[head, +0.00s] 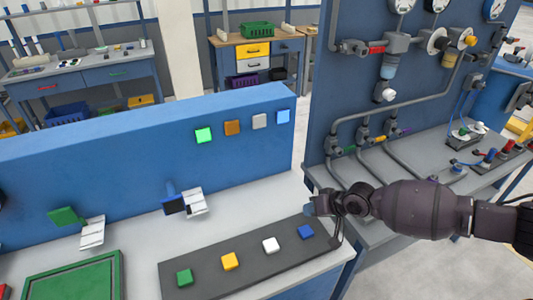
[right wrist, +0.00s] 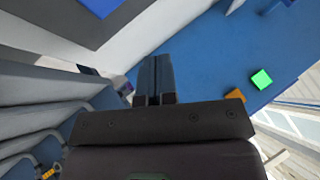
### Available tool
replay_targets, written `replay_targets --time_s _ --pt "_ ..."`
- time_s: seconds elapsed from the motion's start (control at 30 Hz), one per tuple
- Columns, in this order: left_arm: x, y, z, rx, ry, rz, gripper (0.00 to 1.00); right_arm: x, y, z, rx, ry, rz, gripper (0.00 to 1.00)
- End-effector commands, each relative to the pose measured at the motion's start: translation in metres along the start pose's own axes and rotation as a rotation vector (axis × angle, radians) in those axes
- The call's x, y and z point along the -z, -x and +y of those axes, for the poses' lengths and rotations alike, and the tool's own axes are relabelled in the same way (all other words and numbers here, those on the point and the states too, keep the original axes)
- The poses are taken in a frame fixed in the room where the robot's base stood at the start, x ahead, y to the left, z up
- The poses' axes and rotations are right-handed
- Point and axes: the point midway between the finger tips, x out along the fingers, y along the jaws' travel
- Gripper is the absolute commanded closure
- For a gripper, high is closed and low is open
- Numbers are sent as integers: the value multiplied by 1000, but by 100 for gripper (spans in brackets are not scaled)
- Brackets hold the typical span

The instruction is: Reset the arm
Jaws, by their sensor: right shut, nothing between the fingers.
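My right arm comes in from the right in the head view, and its gripper (head: 318,205) is above the right end of the dark grey strip (head: 215,272), close to the blue button. In the right wrist view the fingers (right wrist: 153,80) are pressed together with nothing between them. The strip bears a green button (head: 185,277), a yellow button (head: 230,261), a white button (head: 270,244) and a blue button (head: 306,232). My left gripper is not in view.
A blue panel (head: 130,150) stands behind the strip with a lit green square (head: 204,135), an orange square (head: 232,128), a grey square (head: 260,121) and a light blue square (head: 283,116). A pipe board (head: 350,95) with gauges stands at the right.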

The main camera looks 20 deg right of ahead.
Motion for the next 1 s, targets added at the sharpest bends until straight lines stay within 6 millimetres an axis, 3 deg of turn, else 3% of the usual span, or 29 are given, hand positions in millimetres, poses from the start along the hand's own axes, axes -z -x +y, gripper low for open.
replay_targets --time_s 0.17,0.33,0.43,0.53,0.7,0.8,1.0 --pt "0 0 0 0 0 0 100 0 0 0 0 39 1 100" --pt "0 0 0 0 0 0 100 14 3 -7 -20 310 55 100" --pt "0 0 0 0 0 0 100 34 3 -32 -10 487 132 100" --pt "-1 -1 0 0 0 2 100 37 -1 -56 1 620 206 100" --pt "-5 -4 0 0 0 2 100 24 -5 -88 -5 778 347 100" --pt "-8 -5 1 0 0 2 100 11 -4 -96 -35 822 423 100" --pt "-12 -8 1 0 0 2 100 -21 7 -88 -149 820 530 100"
